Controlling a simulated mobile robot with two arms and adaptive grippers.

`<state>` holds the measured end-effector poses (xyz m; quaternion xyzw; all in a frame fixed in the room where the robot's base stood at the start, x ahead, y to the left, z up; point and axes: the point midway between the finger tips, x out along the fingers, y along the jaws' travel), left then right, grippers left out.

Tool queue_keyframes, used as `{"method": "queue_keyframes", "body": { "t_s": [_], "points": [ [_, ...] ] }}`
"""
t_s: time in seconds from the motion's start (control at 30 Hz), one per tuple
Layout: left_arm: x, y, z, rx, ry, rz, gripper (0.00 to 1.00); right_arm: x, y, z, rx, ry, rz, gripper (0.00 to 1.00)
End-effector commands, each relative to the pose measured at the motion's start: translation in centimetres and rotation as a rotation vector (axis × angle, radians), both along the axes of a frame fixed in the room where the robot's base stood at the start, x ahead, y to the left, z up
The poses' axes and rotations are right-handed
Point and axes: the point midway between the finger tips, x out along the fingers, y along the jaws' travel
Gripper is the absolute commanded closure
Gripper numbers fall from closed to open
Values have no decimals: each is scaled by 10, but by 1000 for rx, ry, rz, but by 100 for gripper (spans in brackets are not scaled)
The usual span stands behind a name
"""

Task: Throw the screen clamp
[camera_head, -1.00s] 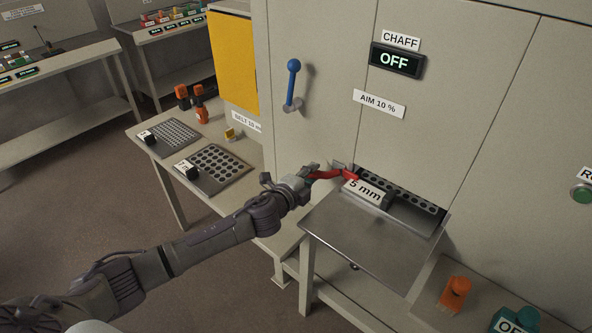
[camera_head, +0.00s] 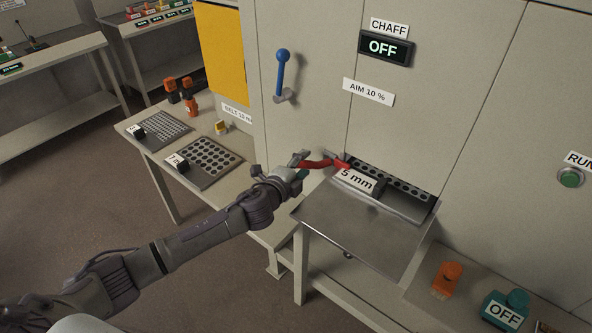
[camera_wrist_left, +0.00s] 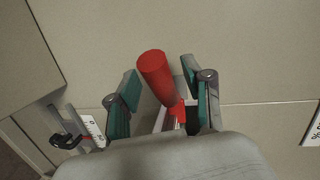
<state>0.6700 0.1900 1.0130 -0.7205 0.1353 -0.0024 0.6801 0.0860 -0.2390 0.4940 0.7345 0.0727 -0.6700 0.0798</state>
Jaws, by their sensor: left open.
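The screen clamp has a red handle (camera_head: 317,164) at the left end of the screen slot. The handle sticks out toward the left, away from the cabinet. My left gripper (camera_head: 296,171) is at the handle's outer end. In the left wrist view my left gripper (camera_wrist_left: 160,100) is open, with the red handle (camera_wrist_left: 155,72) standing between its two green-padded fingers. Gaps show beside the handle there. The screen marked 5 mm (camera_head: 358,180) sits in the slot, beside the clamp's base. My right gripper is not in view.
A metal shelf (camera_head: 365,225) juts out below the slot. A blue lever (camera_head: 282,70) stands on the cabinet above left. Spare perforated screens (camera_head: 212,158) lie on the left bench. An orange-topped brush (camera_head: 449,275) and a teal OFF box (camera_head: 503,312) are at lower right.

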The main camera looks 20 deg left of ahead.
Motion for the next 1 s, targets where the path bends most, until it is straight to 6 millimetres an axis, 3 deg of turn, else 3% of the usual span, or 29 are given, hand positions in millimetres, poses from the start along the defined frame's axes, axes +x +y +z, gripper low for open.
{"method": "queue_keyframes", "body": {
  "t_s": [0.17,0.4,0.6,1.0],
  "points": [
    [-26,6,3,1,2,-1,50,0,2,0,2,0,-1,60],
    [-76,16,12,2,4,-1,50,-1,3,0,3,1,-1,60],
    [-104,21,18,1,3,0,50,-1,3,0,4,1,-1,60],
    [-113,23,21,0,1,0,50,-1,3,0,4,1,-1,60]
  ]
}}
